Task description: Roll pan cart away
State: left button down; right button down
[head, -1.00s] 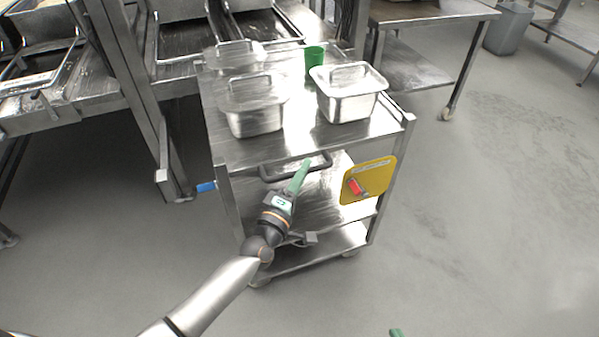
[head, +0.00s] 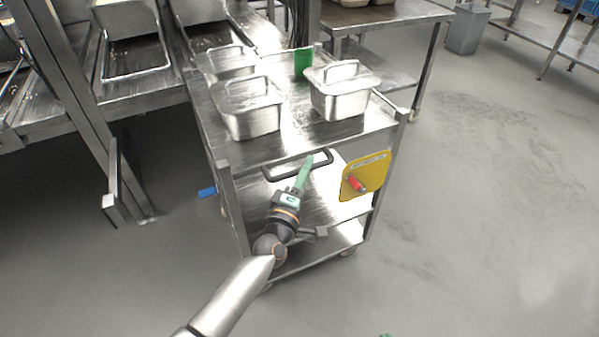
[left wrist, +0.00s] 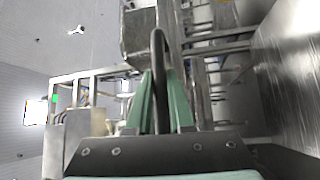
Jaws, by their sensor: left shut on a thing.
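The pan cart (head: 180,150) is a steel trolley with a top and lower shelves. Several lidded steel pans stand on its top, among them a right front pan (head: 341,104) and a left front pan (head: 252,120). A green cup (head: 303,64) stands behind them. My left gripper (head: 308,168) is shut on the cart's dark handle (head: 283,172) at the near end. In the left wrist view the green fingers (left wrist: 160,105) close around the handle bar (left wrist: 158,60). Of my right gripper only a tiny green bit shows at the bottom edge of the head view.
A yellow board (head: 364,178) with a red item hangs on the cart's near right side. Steel counters (head: 130,90) stand close on the left, and a steel table (head: 385,17) is behind. A grey bin (head: 467,30) stands farther back. The floor at right is clear.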

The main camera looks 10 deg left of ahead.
pick_arm(q)
jog(key=shift+d, duration=0.25)
jog(key=c, duration=0.8)
grip_release()
jog(key=shift+a, duration=0.1)
jog(key=shift+s+f, duration=0.1)
jog(key=shift+s, duration=0.2)
jog(key=p+v, duration=0.1)
jog(key=v, duration=1)
jog(key=shift+s+p, duration=0.3)
jog(key=shift+s, duration=0.05)
jog(key=shift+a, duration=0.1)
